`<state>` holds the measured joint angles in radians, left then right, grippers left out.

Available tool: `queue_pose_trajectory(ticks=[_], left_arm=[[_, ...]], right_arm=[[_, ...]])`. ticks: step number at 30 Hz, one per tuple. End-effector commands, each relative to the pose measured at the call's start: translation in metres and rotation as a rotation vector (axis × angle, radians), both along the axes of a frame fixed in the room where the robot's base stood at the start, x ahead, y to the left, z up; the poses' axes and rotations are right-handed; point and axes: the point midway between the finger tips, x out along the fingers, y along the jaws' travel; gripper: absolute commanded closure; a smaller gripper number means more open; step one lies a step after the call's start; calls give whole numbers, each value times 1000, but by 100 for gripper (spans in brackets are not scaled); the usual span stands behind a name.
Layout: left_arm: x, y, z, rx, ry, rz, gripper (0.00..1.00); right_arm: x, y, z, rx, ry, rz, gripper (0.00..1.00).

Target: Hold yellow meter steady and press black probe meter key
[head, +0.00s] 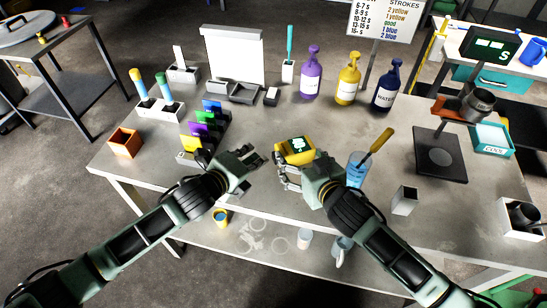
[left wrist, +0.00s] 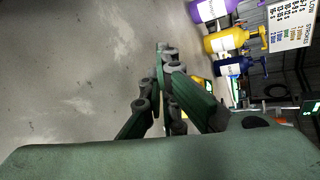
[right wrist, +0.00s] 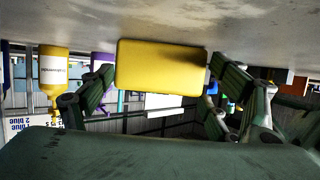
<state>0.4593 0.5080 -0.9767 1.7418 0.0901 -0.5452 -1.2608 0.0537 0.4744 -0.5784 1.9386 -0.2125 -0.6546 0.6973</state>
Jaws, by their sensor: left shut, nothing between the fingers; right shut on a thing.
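The yellow meter (head: 283,157) is at the middle of the table, its dark screen with a pale green mark facing up. My right gripper (head: 287,170) is shut on it from the near side. In the right wrist view the meter's yellow body (right wrist: 160,68) sits between the two fingers, close to the tabletop; I cannot tell whether it touches. My left gripper (head: 254,158) is shut and empty, just left of the meter and apart from it. It also shows shut in the left wrist view (left wrist: 165,50). I cannot make out a black key on the meter.
A rack of coloured cards (head: 205,128) stands left of my left gripper. A blue cup (head: 356,172) with a yellow-handled tool stands right of my right gripper. Purple (head: 310,80), yellow (head: 347,85) and navy (head: 386,94) pump bottles stand behind. A black plate (head: 440,158) lies farther right.

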Motion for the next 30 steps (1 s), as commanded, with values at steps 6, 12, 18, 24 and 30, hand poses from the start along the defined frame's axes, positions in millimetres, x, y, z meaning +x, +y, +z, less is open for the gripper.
queue_pose_trajectory(ticks=[6, 12, 18, 24, 30], left_arm=[[-5, 20, -1, 2, 0, 2, 100], [-10, 39, -1, 3, 1, 1, 100], [-13, 47, 0, 0, 1, 1, 100], [-13, 47, 0, 0, 1, 1, 100], [-13, 47, 0, 1, 1, 0, 100]], right_arm=[[0, -1, -1, -1, 2, -2, 51], [0, -1, -1, -1, 2, -2, 51], [0, -1, -1, -1, 2, -2, 51], [0, -1, -1, -2, 2, -3, 51], [0, -1, -1, -2, 2, -3, 51]])
